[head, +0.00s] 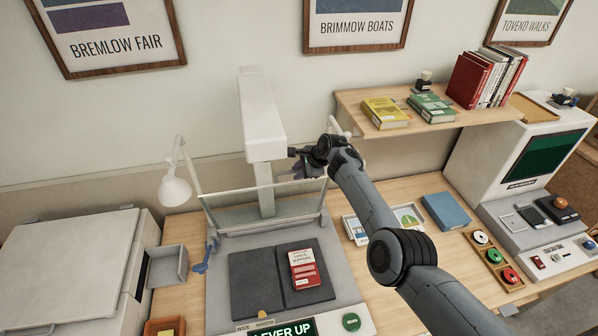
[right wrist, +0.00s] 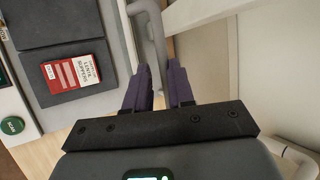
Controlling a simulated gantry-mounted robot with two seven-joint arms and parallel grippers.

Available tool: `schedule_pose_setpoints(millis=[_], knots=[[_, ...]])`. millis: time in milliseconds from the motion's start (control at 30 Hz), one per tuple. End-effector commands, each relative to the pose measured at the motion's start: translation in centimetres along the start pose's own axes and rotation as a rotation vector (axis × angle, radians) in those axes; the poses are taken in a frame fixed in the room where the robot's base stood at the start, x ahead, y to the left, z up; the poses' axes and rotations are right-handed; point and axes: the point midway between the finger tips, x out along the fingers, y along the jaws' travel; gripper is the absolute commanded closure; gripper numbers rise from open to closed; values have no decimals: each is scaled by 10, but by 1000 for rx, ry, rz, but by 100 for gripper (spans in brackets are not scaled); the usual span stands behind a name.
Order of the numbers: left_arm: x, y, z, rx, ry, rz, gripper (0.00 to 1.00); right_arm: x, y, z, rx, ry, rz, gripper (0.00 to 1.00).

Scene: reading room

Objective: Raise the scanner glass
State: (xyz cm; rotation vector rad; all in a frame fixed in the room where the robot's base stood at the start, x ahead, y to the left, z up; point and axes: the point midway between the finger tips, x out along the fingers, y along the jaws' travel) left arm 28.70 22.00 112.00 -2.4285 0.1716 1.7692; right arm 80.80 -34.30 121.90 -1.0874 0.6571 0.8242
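The book scanner has a black cradle (head: 258,278) with a red-and-white booklet (head: 305,268) on its right half. The scanner glass (head: 265,203), in a pale frame, stands tilted up above the back of the cradle, under the white camera column (head: 262,120). My right gripper (head: 296,165) is at the glass's upper right. In the right wrist view its dark fingers (right wrist: 159,84) are close together on either side of a grey bar (right wrist: 152,38), which appears held between them. The booklet also shows there (right wrist: 78,73). My left gripper is out of view.
A display (head: 285,328) reads "LEVER UP" beside a green button (head: 351,322). A white lamp (head: 175,188) and grey tray (head: 168,265) stand left. A blue book (head: 446,211) and button tray (head: 494,260) lie right. A shelf (head: 400,132) holds books.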

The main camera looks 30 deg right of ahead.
Motion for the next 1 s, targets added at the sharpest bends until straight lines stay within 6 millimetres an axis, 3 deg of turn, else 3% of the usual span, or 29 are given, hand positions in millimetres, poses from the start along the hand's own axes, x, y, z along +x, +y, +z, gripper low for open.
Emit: schedule_pose_setpoints(millis=[267, 467, 1000], knots=[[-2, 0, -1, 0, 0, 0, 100, -3, 0, 1, 0, -1, 2, 77], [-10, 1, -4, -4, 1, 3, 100, -16, -1, 1, 0, -1, 0, 77], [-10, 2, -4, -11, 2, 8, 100, -84, 0, 0, 1, 0, -3, 77]])
